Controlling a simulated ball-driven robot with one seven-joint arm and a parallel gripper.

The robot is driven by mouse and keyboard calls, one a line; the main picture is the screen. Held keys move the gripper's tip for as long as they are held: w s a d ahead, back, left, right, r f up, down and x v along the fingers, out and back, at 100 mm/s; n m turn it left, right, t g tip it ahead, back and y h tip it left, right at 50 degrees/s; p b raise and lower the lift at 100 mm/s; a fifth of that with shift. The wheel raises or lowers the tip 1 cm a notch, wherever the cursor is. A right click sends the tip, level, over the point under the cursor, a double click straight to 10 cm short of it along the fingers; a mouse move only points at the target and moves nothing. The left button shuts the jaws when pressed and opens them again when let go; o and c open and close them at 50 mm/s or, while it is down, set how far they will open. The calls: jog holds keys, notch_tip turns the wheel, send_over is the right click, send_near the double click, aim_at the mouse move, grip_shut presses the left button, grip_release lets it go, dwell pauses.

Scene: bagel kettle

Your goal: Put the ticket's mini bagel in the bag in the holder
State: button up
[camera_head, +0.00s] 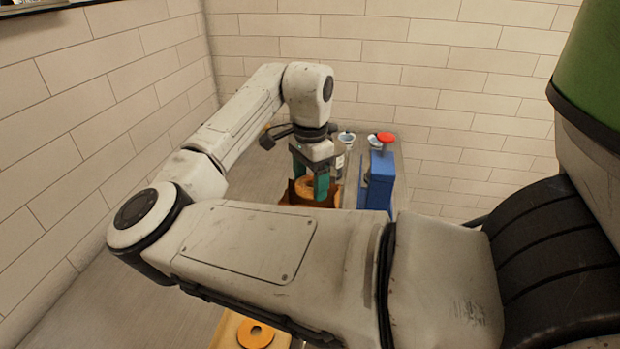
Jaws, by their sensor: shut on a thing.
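My gripper (310,187) points down with its green fingers shut on an orange-brown mini bagel (305,189). The bagel is at the mouth of a brown bag or holder (285,198). I cannot tell whether it is inside the opening or just above it. My own arm hides the lower part of the bag or holder. Another bagel (256,336) lies on a pale wooden board (225,330) at the bottom of the view. No ticket can be made out.
A blue upright box (379,182) stands right of the gripper, with a red round top (386,137) by it. Small pale bowls (347,137) are behind. Tiled walls close off the back and left. The grey surface (245,160) left of the gripper looks clear.

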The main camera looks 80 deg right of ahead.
jog(key=o, duration=1.1)
notch_tip(320, 180, up, 7)
jog(key=p, duration=0.6)
jog(key=shift+p, duration=0.4)
dwell(0.7)
